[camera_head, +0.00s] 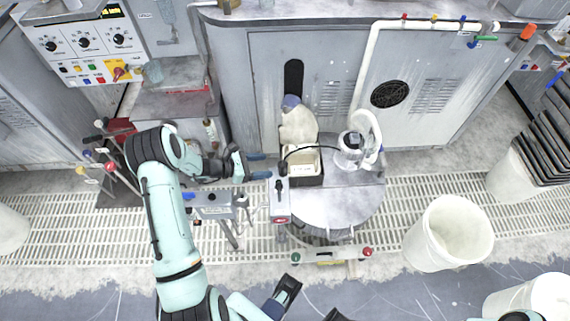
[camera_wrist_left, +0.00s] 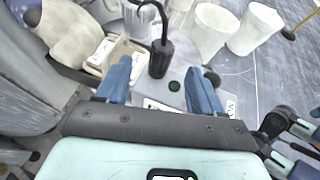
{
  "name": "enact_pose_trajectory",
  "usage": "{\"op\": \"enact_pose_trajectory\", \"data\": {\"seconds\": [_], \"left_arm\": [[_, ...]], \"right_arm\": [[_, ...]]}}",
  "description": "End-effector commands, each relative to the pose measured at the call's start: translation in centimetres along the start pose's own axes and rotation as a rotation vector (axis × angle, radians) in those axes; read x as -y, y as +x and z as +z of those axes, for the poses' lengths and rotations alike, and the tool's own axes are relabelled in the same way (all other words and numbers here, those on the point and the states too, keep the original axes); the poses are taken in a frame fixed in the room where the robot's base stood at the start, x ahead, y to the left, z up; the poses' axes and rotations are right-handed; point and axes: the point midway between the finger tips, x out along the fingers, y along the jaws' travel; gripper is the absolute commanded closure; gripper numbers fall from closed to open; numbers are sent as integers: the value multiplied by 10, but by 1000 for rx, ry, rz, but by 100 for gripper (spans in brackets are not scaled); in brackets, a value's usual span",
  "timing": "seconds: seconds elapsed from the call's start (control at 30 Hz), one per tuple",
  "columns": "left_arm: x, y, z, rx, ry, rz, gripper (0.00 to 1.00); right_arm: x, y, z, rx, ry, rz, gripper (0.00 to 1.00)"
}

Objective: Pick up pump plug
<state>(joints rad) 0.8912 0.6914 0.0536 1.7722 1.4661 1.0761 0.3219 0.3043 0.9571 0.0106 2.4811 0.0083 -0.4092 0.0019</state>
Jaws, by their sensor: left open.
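The pump plug (camera_head: 281,168) is a black plug with a black cable. It stands upright at the left end of the grey metal top, beside the cream box. My left gripper (camera_head: 261,166) comes in from the left with its blue fingers apart and pointing towards the plug. The gripper holds nothing, and I cannot tell whether a finger touches the plug.
A cream box (camera_head: 304,166) and a clear pump jar (camera_head: 350,150) stand close to the plug. A pale sack-like bottle (camera_head: 298,124) is behind them. A grey switch box (camera_head: 280,205) lies just in front. A white bucket (camera_head: 447,234) stands on the floor at right.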

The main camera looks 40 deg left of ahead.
Motion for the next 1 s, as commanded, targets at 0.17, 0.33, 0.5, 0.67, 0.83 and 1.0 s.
{"op": "enact_pose_trajectory", "data": {"seconds": [0.17,0.33,0.5,0.67,0.83,1.0], "left_arm": [[1,34,0,1,2,-3,33],[0,46,0,-1,1,0,33],[2,58,3,2,2,-3,33],[5,82,7,2,2,-4,33],[4,99,6,0,1,-1,33],[4,99,6,0,1,0,33]], "right_arm": [[0,2,-2,-5,0,-1,57],[0,2,-2,-6,-1,-1,57],[0,3,-2,-7,-1,-2,57],[0,3,-3,-8,-1,-2,57],[0,5,-4,-10,-1,-2,57],[0,4,-4,-10,-1,-2,57]]}}
